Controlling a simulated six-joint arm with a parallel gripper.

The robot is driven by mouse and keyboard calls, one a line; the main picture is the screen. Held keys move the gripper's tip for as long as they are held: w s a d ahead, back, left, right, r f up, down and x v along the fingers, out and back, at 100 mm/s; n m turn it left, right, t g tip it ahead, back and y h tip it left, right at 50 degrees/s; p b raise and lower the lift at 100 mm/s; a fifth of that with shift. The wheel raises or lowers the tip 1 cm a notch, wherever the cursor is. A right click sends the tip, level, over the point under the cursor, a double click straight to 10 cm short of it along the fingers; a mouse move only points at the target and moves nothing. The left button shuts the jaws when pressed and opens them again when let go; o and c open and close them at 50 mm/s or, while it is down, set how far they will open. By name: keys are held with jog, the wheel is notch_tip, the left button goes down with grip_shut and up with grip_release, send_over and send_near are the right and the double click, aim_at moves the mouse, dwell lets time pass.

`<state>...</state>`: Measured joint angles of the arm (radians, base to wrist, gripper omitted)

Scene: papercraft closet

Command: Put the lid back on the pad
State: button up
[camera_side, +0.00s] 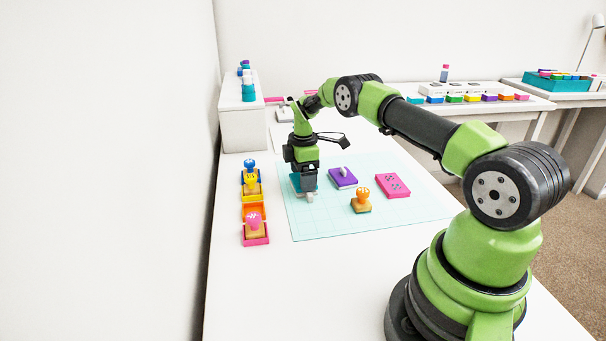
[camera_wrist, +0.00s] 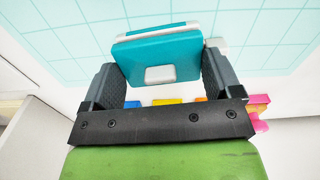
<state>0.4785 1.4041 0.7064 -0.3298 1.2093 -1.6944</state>
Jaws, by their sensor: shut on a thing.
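A teal slab with rounded corners and a small pale patch, which looks like the lid, lies between my fingers in the wrist view (camera_wrist: 150,52). My gripper (camera_wrist: 160,64) is shut on it. A pale edge shows along the slab's far side; I cannot tell whether this is the lid's rim or a pad under it. In the side view my gripper (camera_side: 309,193) points down, low over the left part of the cutting mat (camera_side: 320,223). Some teal (camera_side: 295,182) shows beside the fingers there; the rest is hidden. I cannot tell whether the lid touches anything below.
On the mat to the right are a purple pad (camera_side: 338,181) with a small grey piece on top, an orange stamp (camera_side: 361,201) and a pink pad (camera_side: 393,186). Coloured stamps and holders (camera_side: 254,212) line the left. The mat's front is clear.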

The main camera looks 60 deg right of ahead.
jog(key=shift+s+a+f, duration=0.15)
jog(key=shift+f, duration=0.5)
dwell(0.3)
jog(key=o, duration=0.7)
jog(key=shift+r, duration=3.15)
grip_shut()
